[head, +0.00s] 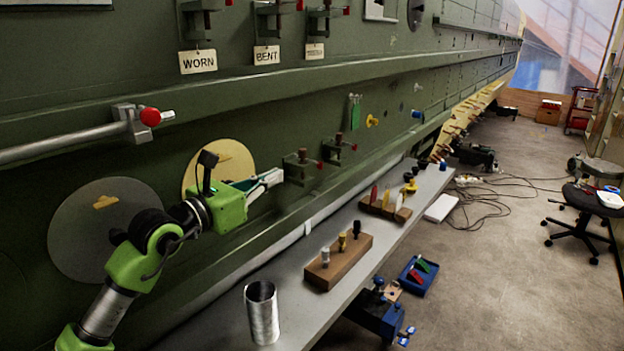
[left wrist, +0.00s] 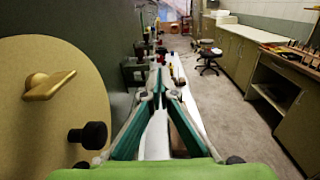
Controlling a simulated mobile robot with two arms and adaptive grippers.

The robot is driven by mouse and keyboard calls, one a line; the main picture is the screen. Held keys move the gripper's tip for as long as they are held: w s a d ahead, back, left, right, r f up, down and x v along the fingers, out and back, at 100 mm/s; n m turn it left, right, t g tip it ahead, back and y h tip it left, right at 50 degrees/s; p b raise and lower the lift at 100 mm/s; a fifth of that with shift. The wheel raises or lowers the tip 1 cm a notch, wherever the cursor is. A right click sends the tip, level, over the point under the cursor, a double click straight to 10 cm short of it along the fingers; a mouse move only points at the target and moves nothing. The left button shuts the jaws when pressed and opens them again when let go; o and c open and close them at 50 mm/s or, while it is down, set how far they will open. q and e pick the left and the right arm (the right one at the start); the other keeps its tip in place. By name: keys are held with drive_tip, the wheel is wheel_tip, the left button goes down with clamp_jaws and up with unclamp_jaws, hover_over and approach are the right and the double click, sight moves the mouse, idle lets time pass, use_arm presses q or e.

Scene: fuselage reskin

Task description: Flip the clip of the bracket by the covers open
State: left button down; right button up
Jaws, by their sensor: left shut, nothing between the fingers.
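Two round covers sit on the green fuselage wall: a dark grey one (head: 75,225) and a yellow one (head: 228,158). My left gripper (head: 277,177) is shut and empty, in front of the wall between the yellow cover and the nearer bracket. Its tips point at that bracket; contact cannot be told. In the left wrist view the shut fingertips (left wrist: 159,82) and the yellow cover (left wrist: 60,85) show.
A metal rod with a red knob (head: 150,117) runs along the wall at left. Brackets tagged WORN (head: 198,61) and BENT (head: 267,55) hang above. The grey bench (head: 290,310) below carries a metal cup (head: 262,312) and a wooden block (head: 336,264).

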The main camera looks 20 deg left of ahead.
use_arm(q)
wheel_tip(320, 180, down, 3)
drive_tip(key=shift+w+f+b, duration=0.1)
drive_tip(key=shift+b, duration=1.05)
use_arm(e)
drive_tip(key=f, duration=0.1)
drive_tip(key=w+f, duration=0.1)
drive_tip(key=f, duration=0.1)
drive_tip(key=shift+w, duration=0.1)
use_arm(q)
drive_tip(key=p, duration=0.6)
approach(320, 166)
drive_tip(key=x, duration=0.6)
drive_tip(key=shift+w+d, duration=0.15)
drive_tip(key=shift+w, duration=0.35)
use_arm(e)
wheel_tip(320, 166, up, 6)
drive_tip(key=shift+a+f, duration=0.1)
drive_tip(key=shift+f, duration=0.1)
